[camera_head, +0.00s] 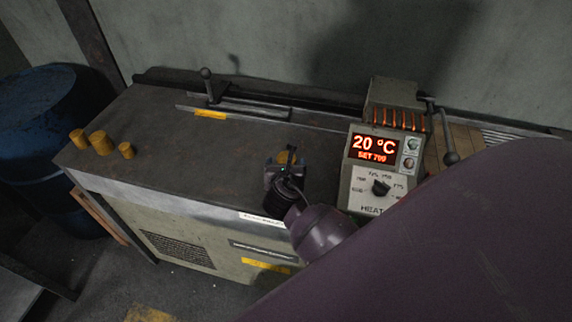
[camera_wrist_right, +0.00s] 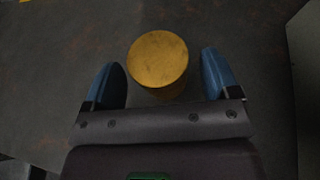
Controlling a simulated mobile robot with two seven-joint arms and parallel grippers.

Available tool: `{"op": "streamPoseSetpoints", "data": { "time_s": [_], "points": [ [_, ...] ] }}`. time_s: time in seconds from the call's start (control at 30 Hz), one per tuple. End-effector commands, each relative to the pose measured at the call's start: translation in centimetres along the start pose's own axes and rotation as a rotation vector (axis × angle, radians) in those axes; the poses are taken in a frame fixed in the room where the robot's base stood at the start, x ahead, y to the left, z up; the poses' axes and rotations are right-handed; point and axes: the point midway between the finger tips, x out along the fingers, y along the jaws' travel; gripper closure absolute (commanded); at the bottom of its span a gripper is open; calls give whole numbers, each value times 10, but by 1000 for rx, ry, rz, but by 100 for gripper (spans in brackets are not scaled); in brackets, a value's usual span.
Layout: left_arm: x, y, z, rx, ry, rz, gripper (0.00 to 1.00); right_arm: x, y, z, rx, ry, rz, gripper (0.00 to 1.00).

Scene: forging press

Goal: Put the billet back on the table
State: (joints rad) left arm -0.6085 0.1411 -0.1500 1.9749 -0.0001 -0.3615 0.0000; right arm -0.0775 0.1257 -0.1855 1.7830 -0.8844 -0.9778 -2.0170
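A yellow cylindrical billet (camera_wrist_right: 158,60) shows end-on in the right wrist view, between the two blue fingers of my right gripper (camera_wrist_right: 162,66). Dark gaps show on both sides of it, so the fingers are open around it and not closed on it. In the head view my right gripper (camera_head: 284,168) is over the front middle of the dark table (camera_head: 190,150), with a bit of the billet (camera_head: 287,157) showing at it. The billet appears upright on the tabletop, though its base is hidden. My left gripper is not in view.
Several yellow billets (camera_head: 98,141) stand at the table's left end. The heater (camera_head: 375,170), reading 20 °C, stands right of my right gripper. A lever (camera_head: 208,85) and rail lie along the back. The tabletop between the billets and my gripper is clear.

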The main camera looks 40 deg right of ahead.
Motion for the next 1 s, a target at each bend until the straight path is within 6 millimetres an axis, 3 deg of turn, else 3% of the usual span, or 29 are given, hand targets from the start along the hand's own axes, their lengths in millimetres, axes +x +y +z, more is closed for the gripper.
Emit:
{"op": "streamPoseSetpoints", "data": {
  "time_s": [0.27,0.37,0.8,1.0],
  "points": [
    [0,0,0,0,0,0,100,-1,0,3,1,-1,0,18],
    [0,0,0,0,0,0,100,-10,0,2,1,0,1,18],
    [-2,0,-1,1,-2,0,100,-90,0,2,2,1,2,18],
    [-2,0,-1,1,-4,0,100,-114,0,2,1,0,0,18]
  ]
}}
